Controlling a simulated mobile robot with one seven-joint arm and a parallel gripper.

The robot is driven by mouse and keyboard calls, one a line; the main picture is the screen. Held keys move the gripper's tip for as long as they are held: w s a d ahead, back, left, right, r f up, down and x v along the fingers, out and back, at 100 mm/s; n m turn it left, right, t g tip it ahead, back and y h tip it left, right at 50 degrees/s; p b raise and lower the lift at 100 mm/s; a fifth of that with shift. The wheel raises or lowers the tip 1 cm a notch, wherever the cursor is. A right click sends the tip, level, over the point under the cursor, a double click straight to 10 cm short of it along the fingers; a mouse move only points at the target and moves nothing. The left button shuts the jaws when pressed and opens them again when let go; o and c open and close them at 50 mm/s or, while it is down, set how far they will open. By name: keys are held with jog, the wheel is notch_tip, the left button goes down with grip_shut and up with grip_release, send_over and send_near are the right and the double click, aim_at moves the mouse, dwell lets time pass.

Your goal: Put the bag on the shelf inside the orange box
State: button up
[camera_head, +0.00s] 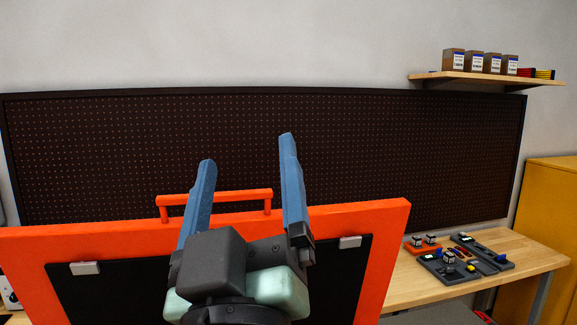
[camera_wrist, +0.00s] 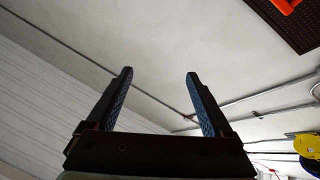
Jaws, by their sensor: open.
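My gripper (camera_head: 247,149) is open and empty, its two blue fingers pointing up in the head view. The fingers also show in the wrist view (camera_wrist: 160,73), apart with only ceiling and wall behind them. Behind the gripper stands an upright orange-framed panel (camera_head: 395,225) with a black inner face, an orange handle (camera_head: 215,197) and two pale clips. It may be the raised lid of the orange box; the inside of the box is not visible. A wooden wall shelf (camera_head: 480,78) is at the upper right. I can make out no bag in either view.
Small brown boxes (camera_head: 453,61) and red and yellow items stand on the wall shelf. A wooden bench (camera_head: 400,290) at right holds dark trays with small parts (camera_head: 447,264). A yellow cabinet (camera_head: 552,205) stands at far right. A dark pegboard (camera_head: 100,150) covers the wall.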

jog(key=s+d+r+m+t+h, duration=0.2)
jog(key=s+d+r+m+t, duration=0.1)
jog(key=r, duration=0.5)
jog(key=s+d+m, duration=0.1)
jog(key=s+m, duration=0.1)
jog(key=s, duration=0.1)
jog(key=shift+s+d, duration=0.1)
